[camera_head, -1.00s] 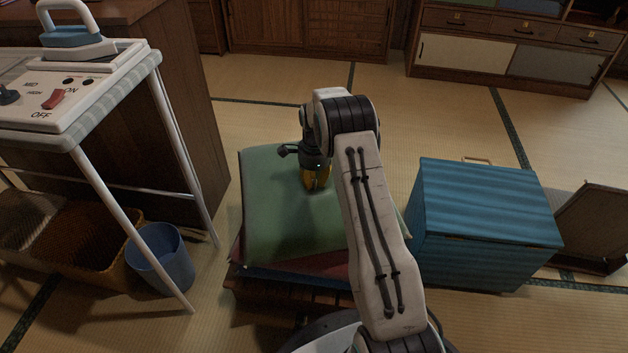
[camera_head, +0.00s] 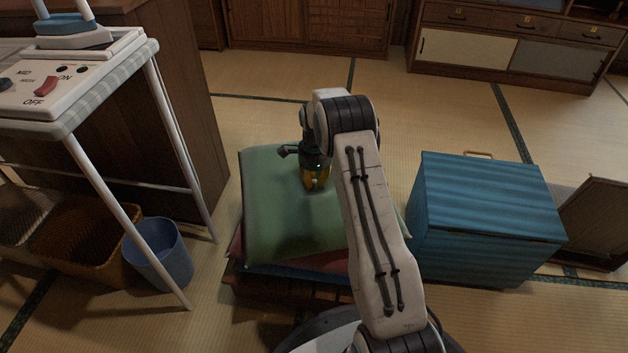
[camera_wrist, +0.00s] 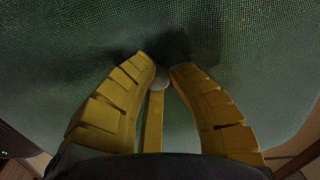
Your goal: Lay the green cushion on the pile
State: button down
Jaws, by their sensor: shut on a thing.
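The green cushion (camera_head: 280,220) is over the pile in the head view, slightly turned against it. Below it show the edges of a red cushion (camera_head: 236,247) and a blue cushion (camera_head: 300,273), on a dark wooden base (camera_head: 262,288). My gripper (camera_head: 316,186) points down at the green cushion's middle, its yellow fingers shut on its fabric. In the wrist view the green cloth (camera_wrist: 230,50) fills most of the picture, dark and pinched around the fingertips (camera_wrist: 162,72). I cannot tell whether the green cushion touches the red one, as my arm hides its right side.
A blue ribbed chest (camera_head: 485,215) stands close on the right. On the left are an ironing stand (camera_head: 150,130) with an iron (camera_head: 72,36), a blue bin (camera_head: 160,255) and a wicker basket (camera_head: 80,240). Open tatami (camera_head: 440,120) lies behind the pile.

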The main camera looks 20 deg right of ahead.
jog(key=shift+f+b, duration=0.3)
jog(key=shift+f, duration=0.2)
jog(key=c, duration=1.2)
grip_release()
jog(key=shift+f, duration=0.1)
